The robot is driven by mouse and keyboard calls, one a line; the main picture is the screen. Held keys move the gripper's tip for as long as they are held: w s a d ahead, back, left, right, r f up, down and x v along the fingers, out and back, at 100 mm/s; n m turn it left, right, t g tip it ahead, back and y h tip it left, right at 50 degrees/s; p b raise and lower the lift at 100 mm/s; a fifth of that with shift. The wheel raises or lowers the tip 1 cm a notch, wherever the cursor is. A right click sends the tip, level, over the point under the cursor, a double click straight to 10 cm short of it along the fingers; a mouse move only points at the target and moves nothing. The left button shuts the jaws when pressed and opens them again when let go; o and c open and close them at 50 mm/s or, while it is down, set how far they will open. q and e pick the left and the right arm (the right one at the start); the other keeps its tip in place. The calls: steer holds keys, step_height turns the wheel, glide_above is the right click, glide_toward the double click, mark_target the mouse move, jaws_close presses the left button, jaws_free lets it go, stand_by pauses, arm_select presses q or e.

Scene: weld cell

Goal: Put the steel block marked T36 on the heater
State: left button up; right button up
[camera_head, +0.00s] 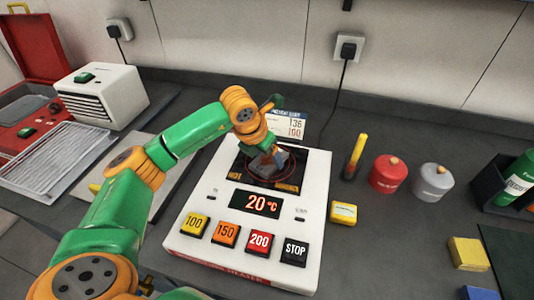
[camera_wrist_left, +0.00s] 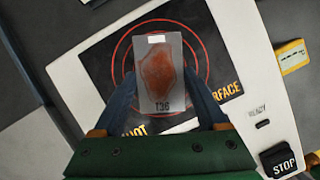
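The steel block marked T36 (camera_wrist_left: 160,77) is grey with a rust-brown patch and a small white label. It lies flat between the two fingers of my left gripper (camera_wrist_left: 160,72), whose tips meet its sides. The block is over the ringed dark plate of the heater (camera_wrist_left: 100,57); I cannot tell whether its underside touches the plate. In the head view my left gripper (camera_head: 273,155) is low over the plate, partly hiding the block (camera_head: 286,162). The white heater (camera_head: 205,208) shows 20 °C and has buttons 100, 150, 200 and STOP. My right gripper is not in view.
A card (camera_head: 287,124) reading T36 and 100 stands behind the heater. To the right are a yellow timer-like box (camera_head: 343,213), a yellow-black stick (camera_head: 355,157), a red canister (camera_head: 388,175) and a grey one (camera_head: 433,181). A white vented unit (camera_head: 103,95) stands left.

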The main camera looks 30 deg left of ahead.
arm_select(q)
steer(key=o, duration=0.3)
steer(key=shift+s+d+r, duration=0.1)
steer(key=shift+r, duration=0.1)
steer(key=b+v, duration=0.1)
steer(key=v, duration=1)
steer(key=shift+s+r, duration=0.2)
steer(key=shift+r, duration=0.15)
